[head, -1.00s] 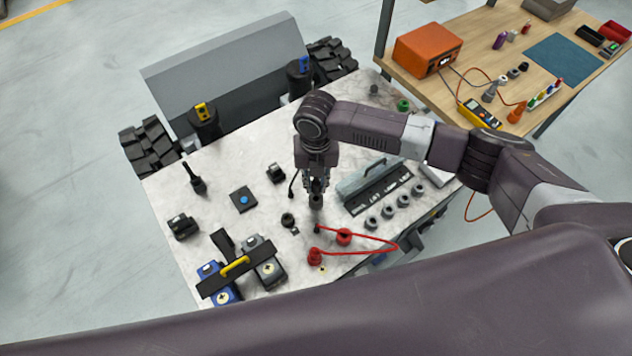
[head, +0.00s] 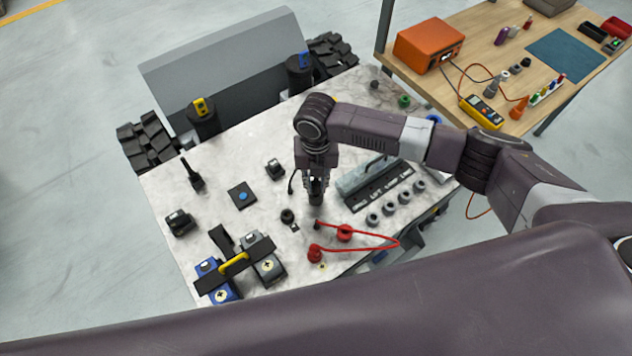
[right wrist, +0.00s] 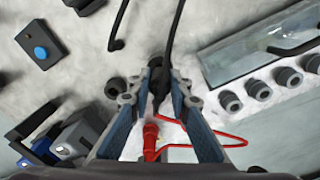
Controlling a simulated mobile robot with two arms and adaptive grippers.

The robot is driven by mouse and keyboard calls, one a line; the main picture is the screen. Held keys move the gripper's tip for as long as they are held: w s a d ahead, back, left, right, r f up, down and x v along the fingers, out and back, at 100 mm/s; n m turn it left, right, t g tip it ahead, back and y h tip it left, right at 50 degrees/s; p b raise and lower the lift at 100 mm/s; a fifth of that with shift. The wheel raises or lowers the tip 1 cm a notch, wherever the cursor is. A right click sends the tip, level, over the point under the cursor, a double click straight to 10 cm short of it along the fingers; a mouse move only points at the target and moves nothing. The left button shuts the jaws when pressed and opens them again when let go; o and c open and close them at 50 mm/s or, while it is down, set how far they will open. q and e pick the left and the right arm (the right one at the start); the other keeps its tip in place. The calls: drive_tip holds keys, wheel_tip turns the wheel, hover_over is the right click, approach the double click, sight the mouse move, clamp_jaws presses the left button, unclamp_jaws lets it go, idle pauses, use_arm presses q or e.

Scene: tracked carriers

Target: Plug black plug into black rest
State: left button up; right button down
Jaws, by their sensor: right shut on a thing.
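My right gripper (head: 316,187) is over the front middle of the marbled deck, pointing down. It is shut on the black plug (right wrist: 160,82), which shows between the fingers in the right wrist view with a black cable running up from it. In the head view the fingers largely hide the plug. A round black socket (head: 288,215), which may be the black rest, is on the deck to the left of the gripper; it also shows beside the left finger in the right wrist view (right wrist: 115,88). My left gripper is not in view.
A row of grey round sockets (head: 389,208) and a grey-blue lidded box (head: 366,176) are to the right. Blue and grey connectors (head: 265,266) with a yellow handle are at the front left.

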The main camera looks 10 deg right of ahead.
sight(316, 179)
drive_tip(key=shift+f+b, duration=0.65)
drive_tip(key=shift+f, duration=0.45)
drive_tip(key=c, duration=1.7)
unclamp_jaws()
drive_tip(key=shift+r, duration=0.15)
wheel_tip(316, 179, up, 12)
drive_tip(key=shift+f, duration=0.1)
